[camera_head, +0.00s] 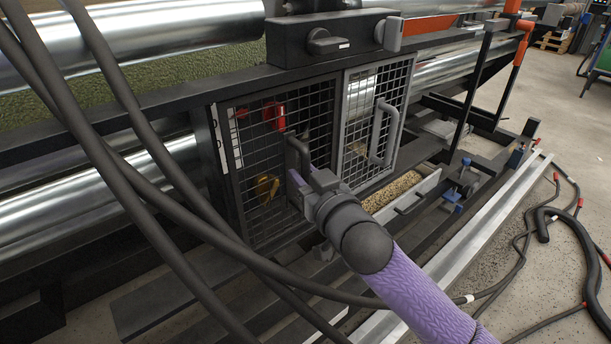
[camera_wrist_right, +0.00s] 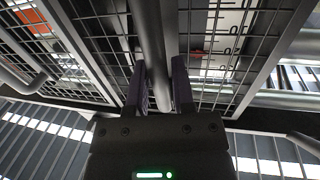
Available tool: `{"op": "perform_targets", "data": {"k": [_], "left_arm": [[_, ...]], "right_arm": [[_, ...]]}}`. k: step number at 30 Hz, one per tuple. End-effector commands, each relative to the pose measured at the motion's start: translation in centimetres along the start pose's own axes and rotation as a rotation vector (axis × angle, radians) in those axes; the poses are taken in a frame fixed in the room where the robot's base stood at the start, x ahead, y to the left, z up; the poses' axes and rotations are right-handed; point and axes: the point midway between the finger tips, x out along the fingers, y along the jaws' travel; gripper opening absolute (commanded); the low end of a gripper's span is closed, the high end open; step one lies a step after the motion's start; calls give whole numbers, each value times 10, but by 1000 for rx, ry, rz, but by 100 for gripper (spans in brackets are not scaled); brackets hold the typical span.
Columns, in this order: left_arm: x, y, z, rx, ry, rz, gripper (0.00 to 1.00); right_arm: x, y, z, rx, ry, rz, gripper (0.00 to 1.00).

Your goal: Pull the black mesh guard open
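The black mesh guard (camera_head: 262,112) is the left of two mesh panels in the machine front, and I see no clear gap at its edges. Its upright dark handle (camera_head: 291,146) is near its right side. My right gripper (camera_head: 297,180) reaches up to this handle from the lower right. In the right wrist view, the handle bar (camera_wrist_right: 151,45) runs down between the two fingers of my right gripper (camera_wrist_right: 160,88), which close on it from both sides. The mesh lies just behind. My left gripper is not in view.
A grey-framed mesh panel (camera_head: 352,118) with its own handle (camera_head: 384,132) adjoins on the right. Below it is a tray of granules (camera_head: 392,190). Dark hoses (camera_head: 165,160) cross the left foreground. Black cable (camera_head: 565,225) lies on the floor at right. Steel rollers (camera_head: 175,30) span the top.

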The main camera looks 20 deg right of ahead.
Motion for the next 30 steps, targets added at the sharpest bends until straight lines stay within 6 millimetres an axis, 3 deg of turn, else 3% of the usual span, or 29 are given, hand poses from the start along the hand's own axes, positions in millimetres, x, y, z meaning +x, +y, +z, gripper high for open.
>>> {"op": "perform_targets", "data": {"k": [1, 4, 14, 30], "left_arm": [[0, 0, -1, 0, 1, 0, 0], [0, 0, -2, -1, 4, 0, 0], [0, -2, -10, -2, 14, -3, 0], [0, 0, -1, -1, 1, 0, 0]], "right_arm": [[0, 0, 0, 0, 0, 0, 18], [0, 0, 0, 0, 0, 0, 0], [0, 0, 0, 0, 0, 0, 0], [0, 0, 1, 0, -1, 0, 0]]}}
